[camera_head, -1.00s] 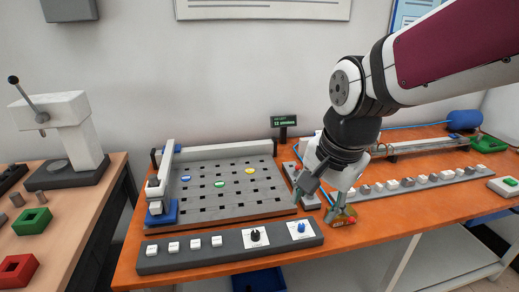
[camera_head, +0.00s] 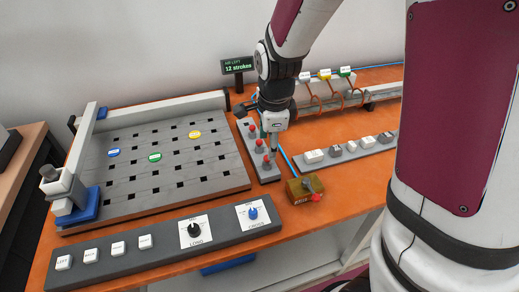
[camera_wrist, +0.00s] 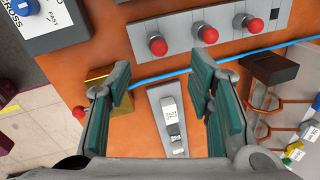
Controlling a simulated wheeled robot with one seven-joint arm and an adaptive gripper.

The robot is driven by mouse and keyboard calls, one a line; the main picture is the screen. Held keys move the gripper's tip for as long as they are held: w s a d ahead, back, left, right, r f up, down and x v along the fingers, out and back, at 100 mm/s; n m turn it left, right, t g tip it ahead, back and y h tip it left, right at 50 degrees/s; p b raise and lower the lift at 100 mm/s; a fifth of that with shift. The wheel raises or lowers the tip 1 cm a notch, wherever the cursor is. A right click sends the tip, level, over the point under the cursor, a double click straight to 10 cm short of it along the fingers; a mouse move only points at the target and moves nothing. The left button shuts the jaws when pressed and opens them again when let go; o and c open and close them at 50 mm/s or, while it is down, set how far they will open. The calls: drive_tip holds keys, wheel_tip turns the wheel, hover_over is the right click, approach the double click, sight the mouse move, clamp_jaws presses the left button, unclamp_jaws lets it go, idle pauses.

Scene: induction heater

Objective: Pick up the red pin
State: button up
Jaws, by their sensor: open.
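Three red-topped pins stand in a row on a grey block beside the board: the far pin (camera_head: 253,131), the middle pin (camera_head: 258,146) and the near pin (camera_head: 267,162). In the wrist view their round red heads show at the top: left (camera_wrist: 158,46), middle (camera_wrist: 208,34) and right (camera_wrist: 254,24). My gripper (camera_head: 270,138) is over the block's right side, close to the pins. In the wrist view my gripper (camera_wrist: 160,82) has its green-padded fingers apart with nothing held between them. The red heads lie beyond its fingertips.
The slotted board (camera_head: 200,178) with coloured discs is left of the pins. A brass box (camera_head: 305,188) with a red part sits at the right, near a blue hose. A button strip (camera_head: 350,150) lies farther right. A knob panel (camera_head: 165,245) runs along the front.

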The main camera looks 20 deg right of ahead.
sight(267, 158)
drive_tip(key=f, duration=0.5)
drive_tip(key=w+f, duration=0.1)
drive_tip(key=f, duration=0.2)
drive_tip(key=shift+w+a+b, duration=0.1)
drive_tip(key=shift+a+b, duration=0.05)
drive_tip(key=shift+b, duration=0.25)
drive_tip(key=shift+c, duration=0.6)
clamp_jaws()
